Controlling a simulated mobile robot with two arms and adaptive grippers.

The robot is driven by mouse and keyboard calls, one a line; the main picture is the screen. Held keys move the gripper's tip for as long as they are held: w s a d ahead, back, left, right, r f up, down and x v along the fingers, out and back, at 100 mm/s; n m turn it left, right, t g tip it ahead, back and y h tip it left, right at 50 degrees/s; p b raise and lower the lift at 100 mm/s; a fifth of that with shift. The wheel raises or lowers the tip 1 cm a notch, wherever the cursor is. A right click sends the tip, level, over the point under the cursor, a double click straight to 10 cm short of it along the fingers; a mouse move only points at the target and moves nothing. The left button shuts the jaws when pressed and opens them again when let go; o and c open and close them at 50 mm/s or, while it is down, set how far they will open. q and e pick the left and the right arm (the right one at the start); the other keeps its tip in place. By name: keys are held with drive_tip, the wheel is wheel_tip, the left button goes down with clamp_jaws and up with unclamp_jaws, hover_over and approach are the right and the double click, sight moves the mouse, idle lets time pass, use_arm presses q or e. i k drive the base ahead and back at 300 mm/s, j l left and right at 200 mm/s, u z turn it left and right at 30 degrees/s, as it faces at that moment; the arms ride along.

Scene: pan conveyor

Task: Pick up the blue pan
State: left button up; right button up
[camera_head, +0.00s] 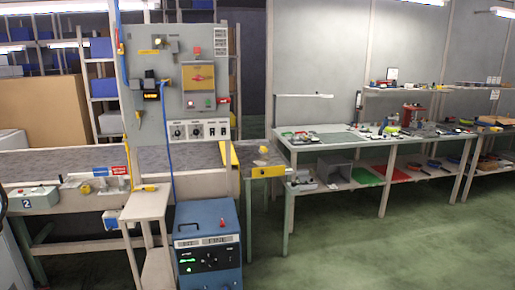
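I cannot make out a blue pan in the head view. The conveyor (60,163) runs along the left with a grey belt surface, and it continues behind the control panel. The stretch of belt that I can see looks bare; part of it is hidden by the panel and its post. Neither of my grippers is in view.
A grey control panel (165,105) stands before the conveyor. Below it are a blue cabinet (207,262) and a small beige stand (147,205). Workbenches (330,133) with parts line the right wall. The green floor (400,250) is open at front right.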

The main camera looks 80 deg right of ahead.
sight(439, 166)
drive_tip(key=z, duration=4.1)
